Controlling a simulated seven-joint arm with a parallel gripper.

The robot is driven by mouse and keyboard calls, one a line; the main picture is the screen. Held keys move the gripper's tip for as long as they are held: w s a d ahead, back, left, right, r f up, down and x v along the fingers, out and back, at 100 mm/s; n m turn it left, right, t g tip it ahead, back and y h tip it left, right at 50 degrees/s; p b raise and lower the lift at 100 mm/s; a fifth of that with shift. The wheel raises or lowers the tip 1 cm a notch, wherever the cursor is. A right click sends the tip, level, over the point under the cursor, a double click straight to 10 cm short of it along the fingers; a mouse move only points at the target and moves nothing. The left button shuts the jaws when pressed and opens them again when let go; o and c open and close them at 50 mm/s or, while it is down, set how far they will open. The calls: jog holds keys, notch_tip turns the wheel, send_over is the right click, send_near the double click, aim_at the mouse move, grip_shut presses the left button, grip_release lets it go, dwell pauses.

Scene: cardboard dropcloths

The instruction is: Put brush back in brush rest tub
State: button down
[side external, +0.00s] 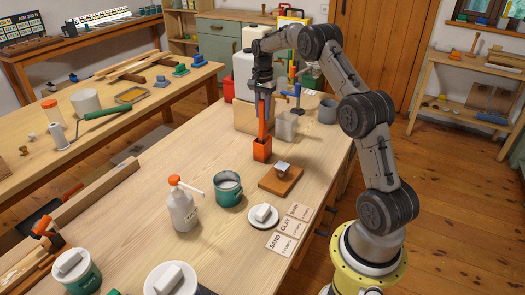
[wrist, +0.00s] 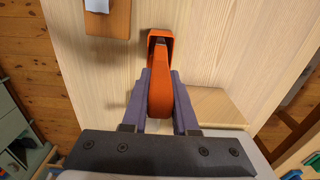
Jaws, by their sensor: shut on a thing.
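My gripper (side external: 265,108) is over the pale work table, pointing down, with its purple fingers shut on an orange brush (side external: 262,129). In the wrist view the brush (wrist: 161,95) stands between the two fingers (wrist: 160,100). A small square orange tub (side external: 262,150) sits on the table directly below my gripper. In the wrist view the tub (wrist: 161,33) shows just beyond the brush. The brush runs down to the tub's top in the side view. Its lower end is hidden, so I cannot tell how deep it reaches.
A wooden board (side external: 272,183) with a pale block lies just in front of the tub. A clear container (side external: 286,127) and a grey cup (side external: 327,111) are close on the right.

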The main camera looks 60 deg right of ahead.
jog(key=shift+f, duration=0.15)
jog(key=shift+c, duration=0.6)
grip_release()
jog(key=shift+r, duration=4.5)
